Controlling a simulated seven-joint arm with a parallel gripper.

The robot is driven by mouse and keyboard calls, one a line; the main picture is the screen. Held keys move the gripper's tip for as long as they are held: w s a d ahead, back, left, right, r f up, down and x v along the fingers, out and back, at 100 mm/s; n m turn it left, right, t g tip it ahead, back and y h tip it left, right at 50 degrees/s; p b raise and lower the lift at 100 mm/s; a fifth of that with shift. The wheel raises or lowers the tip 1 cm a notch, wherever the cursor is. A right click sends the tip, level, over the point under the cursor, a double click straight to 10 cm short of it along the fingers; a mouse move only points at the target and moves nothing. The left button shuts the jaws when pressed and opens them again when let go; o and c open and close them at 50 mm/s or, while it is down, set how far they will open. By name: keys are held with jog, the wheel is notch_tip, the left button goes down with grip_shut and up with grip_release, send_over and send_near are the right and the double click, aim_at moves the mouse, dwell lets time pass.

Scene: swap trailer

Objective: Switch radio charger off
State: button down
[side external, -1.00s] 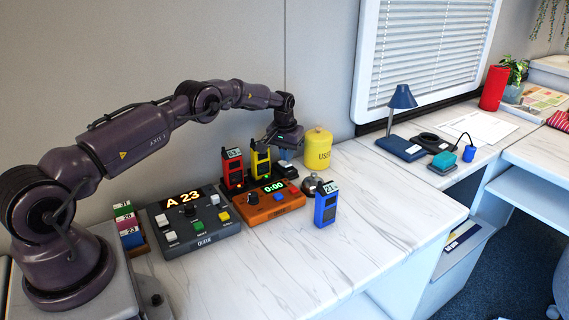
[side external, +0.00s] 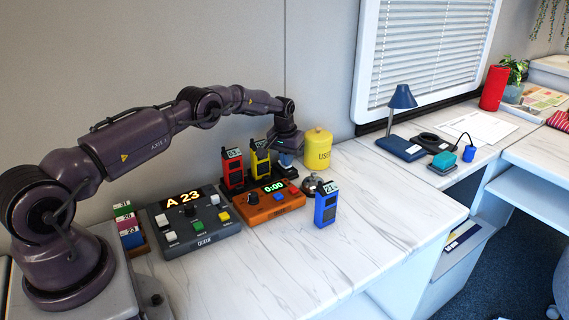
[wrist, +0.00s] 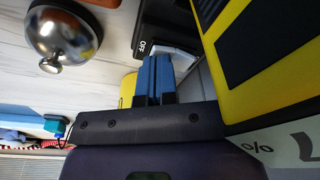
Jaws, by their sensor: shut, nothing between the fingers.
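The radio charger (side external: 291,183) is a black base behind the orange timer box, holding a red radio (side external: 233,172) and a yellow radio (side external: 261,160). In the wrist view, the charger (wrist: 146,20) has an "OFF" label beside a pale grey switch (wrist: 172,48). My gripper (wrist: 156,58) has blue fingers pressed together with nothing between them. Its tips are at the switch and partly cover it; I cannot tell whether they touch. In the side view, my gripper (side external: 286,160) is low over the charger's right end, just right of the yellow radio, and hides the switch.
The yellow radio (wrist: 275,55) stands very close to the fingers. A silver bell (side external: 311,184) and a yellow canister (side external: 318,148) stand nearby. A blue radio (side external: 326,206), the orange timer box (side external: 268,207) and the grey queue panel (side external: 195,236) are in front. The counter's front is clear.

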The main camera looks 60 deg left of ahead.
jog(key=shift+r, duration=3.5)
jog(key=s+f, duration=0.2)
jog(key=shift+d+f+g, duration=0.3)
jog(key=shift+d+g, duration=0.1)
jog(key=s+d+r+m, duration=0.3)
jog(key=s+d+r, duration=1.25)
jog(key=r, duration=0.35)
jog(key=s+d+r+m+t, duration=0.1)
jog(key=s+d+r+t, duration=0.1)
jog(key=s+d, duration=0.3)
jog(key=s+d+r+m+t, duration=0.2)
jog(key=s+d+r, duration=0.3)
jog(key=s, duration=0.8)
jog(key=shift+r+t+h, duration=0.2)
jog(key=shift+t+h, duration=0.2)
